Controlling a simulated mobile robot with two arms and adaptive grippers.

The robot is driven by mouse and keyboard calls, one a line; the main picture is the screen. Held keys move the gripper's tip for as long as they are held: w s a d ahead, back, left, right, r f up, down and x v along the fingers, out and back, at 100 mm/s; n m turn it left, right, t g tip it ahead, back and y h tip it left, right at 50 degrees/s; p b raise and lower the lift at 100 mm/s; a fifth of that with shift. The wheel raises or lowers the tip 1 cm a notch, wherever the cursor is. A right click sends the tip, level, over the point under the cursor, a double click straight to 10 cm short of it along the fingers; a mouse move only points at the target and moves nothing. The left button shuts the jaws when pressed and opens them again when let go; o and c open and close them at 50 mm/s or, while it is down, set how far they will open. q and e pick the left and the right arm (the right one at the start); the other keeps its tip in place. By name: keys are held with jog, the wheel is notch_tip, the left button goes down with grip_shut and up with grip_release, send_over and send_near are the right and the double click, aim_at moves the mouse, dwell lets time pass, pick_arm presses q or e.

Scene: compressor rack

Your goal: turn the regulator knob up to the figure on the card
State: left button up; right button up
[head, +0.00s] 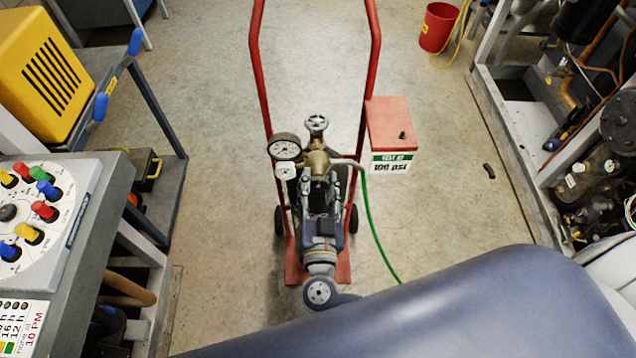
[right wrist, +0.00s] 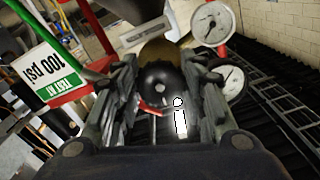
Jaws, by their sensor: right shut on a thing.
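The regulator is a brass body (head: 318,160) on a red cart. Its round black knob (right wrist: 160,88) sits between the fingers of my right gripper (right wrist: 160,80) in the right wrist view. In the head view my right gripper (head: 320,187) reaches up to the brass body and covers the knob. It is shut on the knob. A large gauge (head: 284,147) and a smaller gauge (head: 286,171) stand left of the body; their needles are too small to read surely. The card (head: 391,164) reads "TEST AT 100 psi". My left gripper is not in view.
The red cart frame (head: 371,60) rises on both sides. A bench with a dial panel (head: 60,205) stands left, machinery right. Floor around the cart is mostly clear.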

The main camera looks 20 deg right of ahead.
jog(key=m, duration=1.1)
jog(key=shift+m+b, duration=0.3)
jog(key=shift+b, duration=0.05)
jog(key=m+b, duration=0.1)
jog(key=m, duration=0.3)
jog(key=shift+m, duration=0.4)
jog(key=shift+r+b, duration=0.1)
jog(key=shift+b, duration=0.2)
jog(key=o, duration=1.1)
